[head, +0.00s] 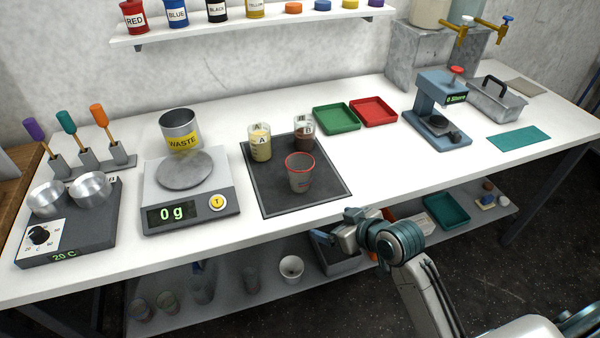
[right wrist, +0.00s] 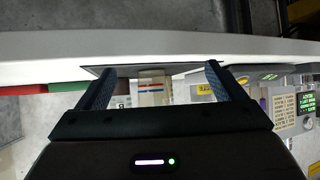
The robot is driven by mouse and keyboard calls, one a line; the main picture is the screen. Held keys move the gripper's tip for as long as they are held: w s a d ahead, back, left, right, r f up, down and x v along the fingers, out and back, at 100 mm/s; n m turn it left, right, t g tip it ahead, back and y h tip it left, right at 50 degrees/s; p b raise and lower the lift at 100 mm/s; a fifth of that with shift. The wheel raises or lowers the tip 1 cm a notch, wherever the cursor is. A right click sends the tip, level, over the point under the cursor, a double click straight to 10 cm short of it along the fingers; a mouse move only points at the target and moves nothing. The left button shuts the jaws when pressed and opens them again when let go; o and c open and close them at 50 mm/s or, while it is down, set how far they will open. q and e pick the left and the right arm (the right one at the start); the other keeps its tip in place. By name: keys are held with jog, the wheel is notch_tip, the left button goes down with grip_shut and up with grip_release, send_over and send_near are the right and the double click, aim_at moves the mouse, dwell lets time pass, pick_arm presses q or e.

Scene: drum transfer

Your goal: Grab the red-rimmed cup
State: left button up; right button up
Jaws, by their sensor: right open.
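The red-rimmed cup (head: 299,174) is clear and looks empty. It stands upright on the front right part of a dark mat (head: 270,203). My right gripper (head: 334,228) is just off the table's front edge, in front and to the right of the cup, apart from it. In the right wrist view my right gripper (right wrist: 158,75) is open. A clear cup with red and blue lines (right wrist: 153,90), probably the red-rimmed one, shows beyond and between its fingers, with nothing gripped. My left gripper is not in view.
Cup A (head: 260,146) and cup B (head: 304,132) stand behind on the mat. A scale (head: 190,205) with a waste container (head: 180,130) is at left. Green (head: 337,118) and red (head: 373,111) trays are behind at right. The table right of the mat is clear.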

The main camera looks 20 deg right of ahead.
aim_at(310, 168)
jog(key=w+r+t, duration=0.1)
jog(key=w+r, duration=0.1)
jog(key=w, duration=0.2)
jog(key=w+a+r+t+y+p, duration=0.1)
jog(key=w+r, duration=0.1)
jog(key=w, duration=0.3)
jog(key=w+a+r+t+y, duration=0.1)
jog(key=w+r, duration=0.1)
jog(key=w, duration=0.3)
jog(key=shift+a+r+n, duration=0.1)
jog(key=shift+r+n, duration=0.2)
jog(key=shift+n, duration=0.1)
jog(key=shift+w+a+f+p, duration=0.1)
jog(key=shift+w+a+p, duration=0.15)
jog(key=shift+w+p, duration=0.3)
jog(key=p+x, duration=0.1)
jog(key=x, duration=0.2)
jog(key=shift+w+a+f, duration=0.1)
jog(key=shift+w+a, duration=0.05)
jog(key=shift+w+a+f, duration=0.2)
jog(key=shift+w+f, duration=0.05)
jog(key=shift+w, duration=0.2)
jog(key=c, duration=1.1)
jog(key=shift+o, duration=0.2)
